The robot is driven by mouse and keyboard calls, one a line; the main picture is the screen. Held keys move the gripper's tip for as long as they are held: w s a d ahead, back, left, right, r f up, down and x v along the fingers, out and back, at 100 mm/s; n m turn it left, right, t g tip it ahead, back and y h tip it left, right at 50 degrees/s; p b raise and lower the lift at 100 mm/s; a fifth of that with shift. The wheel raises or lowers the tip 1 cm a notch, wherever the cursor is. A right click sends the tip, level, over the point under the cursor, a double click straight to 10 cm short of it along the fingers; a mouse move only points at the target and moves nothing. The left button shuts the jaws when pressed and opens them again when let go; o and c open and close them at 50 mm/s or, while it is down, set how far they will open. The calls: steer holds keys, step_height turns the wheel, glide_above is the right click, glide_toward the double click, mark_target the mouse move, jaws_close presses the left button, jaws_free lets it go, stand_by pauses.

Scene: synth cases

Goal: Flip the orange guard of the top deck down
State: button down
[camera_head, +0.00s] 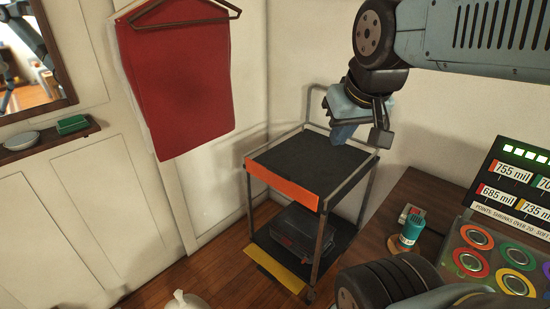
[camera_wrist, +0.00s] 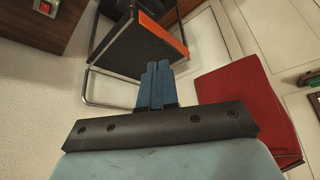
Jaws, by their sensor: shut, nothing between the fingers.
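A two-deck cart (camera_head: 325,228) stands by the corner, with a black top deck (camera_head: 300,158). Its orange guard (camera_head: 282,186) is a long strip along the front edge of that deck; whether it stands above the edge or hangs below is hard to tell. My gripper (camera_head: 340,139) is shut and empty, apart from the guard, and shows over the back part of the top deck. In the wrist view the shut blue fingers (camera_wrist: 157,66) point toward the cart, with the orange guard (camera_wrist: 164,30) beyond their tips.
A lower deck holds a dark box (camera_head: 298,230) and has a yellow guard (camera_head: 273,268) at its front. A red cloth (camera_head: 185,85) hangs left of the cart. Metal rails edge the cart.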

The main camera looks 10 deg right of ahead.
steer(key=w+d+f+n+g, duration=0.1)
steer(key=w+n+g, duration=0.1)
steer(key=w, duration=1)
steer(key=w+d+f+n+g, duration=0.1)
steer(key=w+f+n+g, duration=0.1)
steer(key=w, duration=1.1)
steer(key=w+d+f+n+g+y, duration=0.1)
steer(key=w+d+f+g, duration=0.1)
steer(key=w+f, duration=0.7)
steer(key=w+d+f+n+g+y, duration=0.1)
steer(key=w+d+f+g+y, duration=0.1)
steer(key=w+f, duration=0.8)
steer(key=shift+d+f+n+y, duration=0.3)
steer(key=shift+d+f+n, duration=0.1)
steer(key=shift+f, duration=0.55)
glide_above(278, 180)
steer(key=w+d, duration=0.2)
steer(key=w, duration=0.1)
step_height(278, 180, down, 9)
steer(key=shift+s+d, duration=0.15)
steer(key=shift+s, duration=0.05)
steer(key=shift+f, duration=0.1)
